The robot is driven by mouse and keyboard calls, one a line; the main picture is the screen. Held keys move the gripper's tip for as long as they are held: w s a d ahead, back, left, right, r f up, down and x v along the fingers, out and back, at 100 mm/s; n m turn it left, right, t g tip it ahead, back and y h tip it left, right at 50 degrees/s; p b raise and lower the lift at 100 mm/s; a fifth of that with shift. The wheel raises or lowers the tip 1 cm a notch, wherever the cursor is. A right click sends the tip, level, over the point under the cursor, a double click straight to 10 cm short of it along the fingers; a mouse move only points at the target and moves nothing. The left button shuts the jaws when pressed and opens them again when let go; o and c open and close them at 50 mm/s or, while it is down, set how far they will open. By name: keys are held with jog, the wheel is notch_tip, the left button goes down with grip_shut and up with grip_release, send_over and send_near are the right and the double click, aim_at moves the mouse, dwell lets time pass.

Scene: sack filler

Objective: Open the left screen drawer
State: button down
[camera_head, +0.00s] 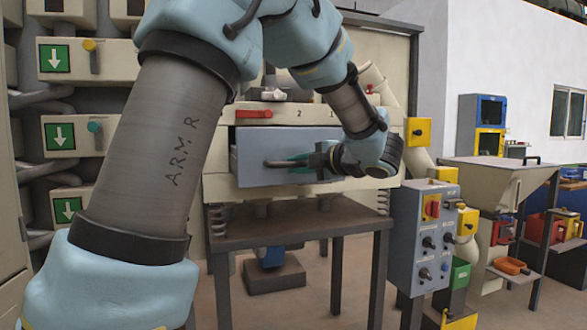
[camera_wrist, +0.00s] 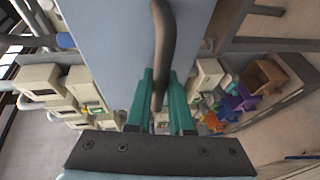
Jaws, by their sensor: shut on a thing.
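The blue-grey screen drawer (camera_head: 262,145) sits in the cream machine, below the numbers 2 and 1. Its front seems to stand a little forward of the frame, with a dark gap along its left edge. The dark bar handle (camera_head: 275,163) runs across the front. My gripper (camera_head: 298,161) reaches it from the right, its green fingers shut on the handle's right part. In the wrist view, the handle (camera_wrist: 165,40) passes between the fingertips (camera_wrist: 160,82), with the drawer front (camera_wrist: 110,40) behind. My wrist hides the right end of the drawer front.
A red handle (camera_head: 253,114) is on the frame above the drawer. A dark table (camera_head: 285,230) stands below it. A grey control box (camera_head: 425,235) with knobs stands to the right. Cream drawer units with green arrow labels (camera_head: 60,136) are on the left.

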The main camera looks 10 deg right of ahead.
jog(key=s+d+b, duration=0.1)
jog(key=s+b, duration=0.1)
jog(key=s, duration=1)
jog(key=shift+d, duration=0.25)
jog(key=c, duration=0.8)
grip_release()
jog(key=v, duration=1)
jog(key=shift+s+d, duration=0.25)
jog(key=shift+s, duration=0.05)
